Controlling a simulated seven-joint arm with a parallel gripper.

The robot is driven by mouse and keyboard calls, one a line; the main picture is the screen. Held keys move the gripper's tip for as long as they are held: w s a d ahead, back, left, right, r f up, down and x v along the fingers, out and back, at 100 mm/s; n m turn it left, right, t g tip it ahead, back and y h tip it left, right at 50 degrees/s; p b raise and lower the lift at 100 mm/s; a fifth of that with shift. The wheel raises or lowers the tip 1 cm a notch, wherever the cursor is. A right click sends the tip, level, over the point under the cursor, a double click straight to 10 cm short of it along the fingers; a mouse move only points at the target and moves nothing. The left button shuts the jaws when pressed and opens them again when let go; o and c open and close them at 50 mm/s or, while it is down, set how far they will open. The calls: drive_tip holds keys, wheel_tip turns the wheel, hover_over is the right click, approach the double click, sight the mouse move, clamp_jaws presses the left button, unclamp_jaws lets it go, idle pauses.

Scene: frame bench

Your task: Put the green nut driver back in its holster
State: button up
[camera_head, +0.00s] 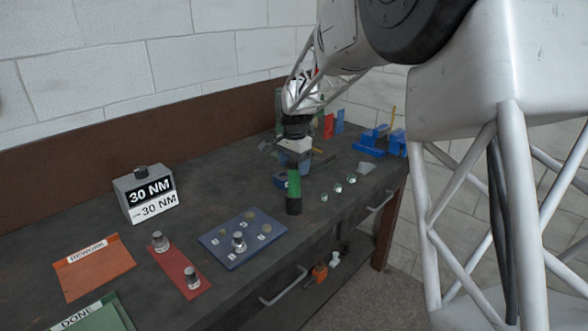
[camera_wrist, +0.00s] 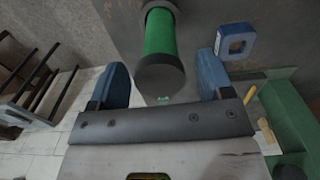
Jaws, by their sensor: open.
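The green nut driver (camera_head: 294,183) stands upright on the bench in the head view, with a green upper part and a dark lower end. In the wrist view its green shaft and dark round end (camera_wrist: 160,75) show between the fingers. My gripper (camera_head: 293,163) is directly above or around its top in the head view. The blue fingers of my gripper (camera_wrist: 162,85) are spread apart, with visible gaps on both sides of the driver. I cannot clearly make out the holster; a greenish shape (camera_head: 279,100) behind my arm is partly hidden.
A blue block with a square opening (camera_wrist: 235,42) lies close beside the driver. Red (camera_head: 328,125) and blue (camera_head: 340,120) upright pieces and a blue vise (camera_head: 372,139) stand farther back. Small nuts (camera_head: 338,188) lie to the right. A blue tray (camera_head: 218,241) sits in front.

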wheel_tip(320, 180, up, 10)
drive_tip(key=shift+r, duration=0.25)
idle(0.3)
idle(0.6)
drive_tip(key=s+d+r+n, duration=0.1)
drive_tip(key=s+d, duration=0.3)
drive_tip(key=s, duration=0.4)
drive_tip(key=s+d+r+n+t, duration=0.1)
drive_tip(key=s+d+n, duration=0.15)
drive_tip(key=s, duration=0.55)
drive_tip(key=s+d+r+n, duration=0.15)
drive_tip(key=s+d, duration=0.25)
drive_tip(key=s, duration=0.4)
drive_tip(key=s+d+f+n, duration=0.2)
drive_tip(key=s+f, duration=0.2)
drive_tip(key=s, duration=0.8)
drive_tip(key=s+d+f+n+t, duration=0.1)
drive_tip(key=s+d+f, duration=0.2)
drive_tip(key=s, duration=1)
drive_tip(key=shift+d+f+n+t, duration=0.3)
drive_tip(key=shift+f+n, duration=0.1)
drive_tip(key=shift+f, duration=0.2)
